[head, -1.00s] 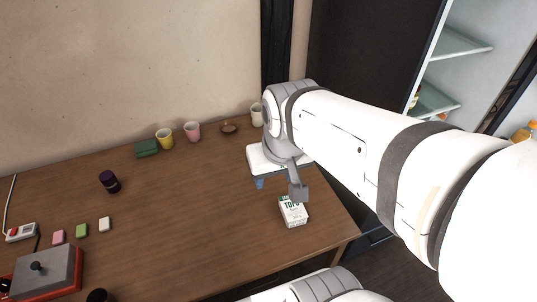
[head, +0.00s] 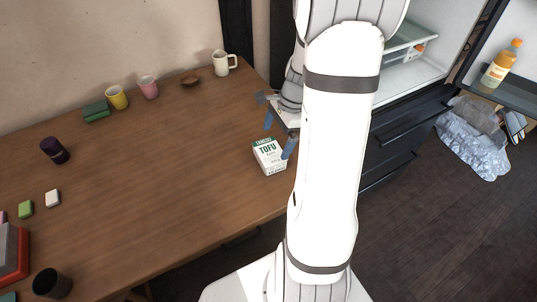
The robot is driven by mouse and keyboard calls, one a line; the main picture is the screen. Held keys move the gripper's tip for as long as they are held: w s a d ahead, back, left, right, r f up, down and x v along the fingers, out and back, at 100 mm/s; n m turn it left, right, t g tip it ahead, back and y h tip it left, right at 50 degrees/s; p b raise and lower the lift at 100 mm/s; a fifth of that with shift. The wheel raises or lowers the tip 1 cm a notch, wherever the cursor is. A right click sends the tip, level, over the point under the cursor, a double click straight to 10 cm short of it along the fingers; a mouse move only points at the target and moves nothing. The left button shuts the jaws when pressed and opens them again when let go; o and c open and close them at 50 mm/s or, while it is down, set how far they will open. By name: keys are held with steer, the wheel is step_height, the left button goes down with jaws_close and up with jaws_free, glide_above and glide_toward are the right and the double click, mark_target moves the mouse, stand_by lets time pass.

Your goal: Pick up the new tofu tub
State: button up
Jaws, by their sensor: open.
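The tofu tub (head: 268,157) is a white box-shaped pack with green "TOFU" lettering. It sits on the wooden table (head: 170,165) near its right edge. My gripper (head: 278,134) is open, with its two blue-tipped fingers pointing down just behind and above the tub. The right fingertip overlaps the tub's upper right corner in the picture; I cannot tell whether it touches. Nothing shows between the fingers. My arm hides the area right of the tub.
A white mug (head: 221,64), a brown dish (head: 190,81), pink cup (head: 148,87), yellow cup (head: 117,97) and green block (head: 95,112) line the back. A purple jar (head: 54,150) stands left. The table's middle is clear. An open fridge (head: 430,60) is at right.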

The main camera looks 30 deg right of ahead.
mark_target(270, 151)
steer(key=b+x, duration=0.1)
steer(key=x, duration=0.5)
steer(key=shift+a+f, duration=0.25)
steer(key=shift+f, duration=0.05)
steer(key=c, duration=0.9)
